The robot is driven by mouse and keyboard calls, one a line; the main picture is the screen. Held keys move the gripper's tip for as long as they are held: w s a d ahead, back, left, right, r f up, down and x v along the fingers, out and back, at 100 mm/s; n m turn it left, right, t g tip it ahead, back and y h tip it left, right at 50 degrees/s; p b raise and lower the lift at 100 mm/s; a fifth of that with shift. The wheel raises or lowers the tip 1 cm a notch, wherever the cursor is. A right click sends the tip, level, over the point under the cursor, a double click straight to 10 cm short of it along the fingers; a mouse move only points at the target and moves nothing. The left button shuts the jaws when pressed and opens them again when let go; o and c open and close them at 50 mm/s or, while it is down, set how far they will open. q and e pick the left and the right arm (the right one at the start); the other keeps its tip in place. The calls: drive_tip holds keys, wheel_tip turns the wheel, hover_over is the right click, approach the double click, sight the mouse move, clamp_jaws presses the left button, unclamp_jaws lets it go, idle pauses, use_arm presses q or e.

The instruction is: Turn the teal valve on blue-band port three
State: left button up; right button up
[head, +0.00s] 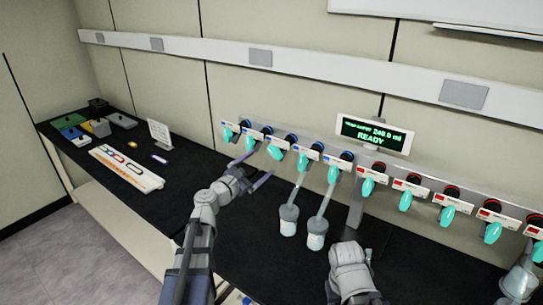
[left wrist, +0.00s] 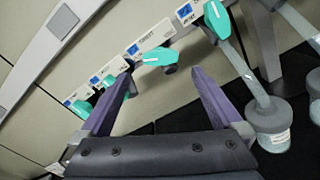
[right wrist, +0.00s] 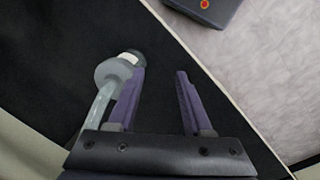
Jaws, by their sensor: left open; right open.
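A row of ports with teal valves runs along the wall rail; those on the left have blue bands.
Two flasks (head: 289,221) (head: 317,233) hang on tubes right of my left gripper. A flask (right wrist: 113,72) is close beside the right gripper's left finger. Red-band ports (head: 410,188) continue right. A display (head: 373,134) reads READY. Coloured boxes and a white rack (head: 125,170) stand at left.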

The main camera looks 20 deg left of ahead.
sight(273, 154)
use_arm(q)
drive_tip(key=x, duration=0.7)
drive_tip(key=shift+w+d+f, duration=0.1)
drive_tip(key=shift+w, duration=0.1)
drive_tip(key=shift+s, duration=0.1)
drive_tip(key=shift+c, duration=0.2)
drive_tip(key=c, duration=1.2)
